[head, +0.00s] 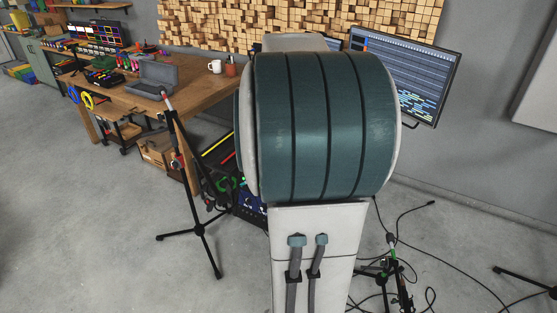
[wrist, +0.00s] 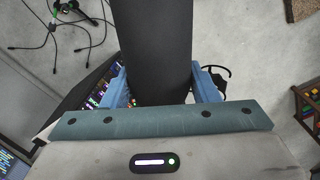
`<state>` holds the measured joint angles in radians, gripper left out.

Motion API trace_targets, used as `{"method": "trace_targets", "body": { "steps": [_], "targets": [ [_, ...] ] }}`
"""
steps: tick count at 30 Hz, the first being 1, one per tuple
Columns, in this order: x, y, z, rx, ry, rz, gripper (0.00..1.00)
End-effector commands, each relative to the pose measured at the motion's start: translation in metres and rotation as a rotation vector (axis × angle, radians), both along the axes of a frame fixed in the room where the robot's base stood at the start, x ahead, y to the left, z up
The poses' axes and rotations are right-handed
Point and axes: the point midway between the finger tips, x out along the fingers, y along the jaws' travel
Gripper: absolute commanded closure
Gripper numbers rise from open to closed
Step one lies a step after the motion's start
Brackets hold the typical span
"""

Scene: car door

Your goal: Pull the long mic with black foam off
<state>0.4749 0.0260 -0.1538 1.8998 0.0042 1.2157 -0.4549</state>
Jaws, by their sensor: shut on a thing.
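The long mic's black foam (wrist: 155,40) fills the upper middle of the wrist view as a thick dark cylinder. My gripper (wrist: 163,85) is shut on it, with one blue finger on each side of the foam. The foam runs from between the fingers to the top edge of the picture. The rest of the mic and whatever bears it are hidden. In the head view my own arm blocks the middle, and neither the gripper nor the held mic shows.
A tripod stand (head: 197,228) stands left of my arm, before a wooden workbench (head: 130,93). Another stand (head: 392,262) and loose cables (head: 465,262) are on the floor at the lower right. A monitor (head: 408,75) is behind my arm. Floor at the left is clear.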

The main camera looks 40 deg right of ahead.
Motion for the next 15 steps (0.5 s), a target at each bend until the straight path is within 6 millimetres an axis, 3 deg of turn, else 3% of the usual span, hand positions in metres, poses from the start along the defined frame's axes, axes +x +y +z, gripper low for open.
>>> {"method": "trace_targets", "body": {
  "steps": [15],
  "targets": [
    [0.000,0.000,0.023,0.000,-0.001,0.000,0.74]
  ]
}}
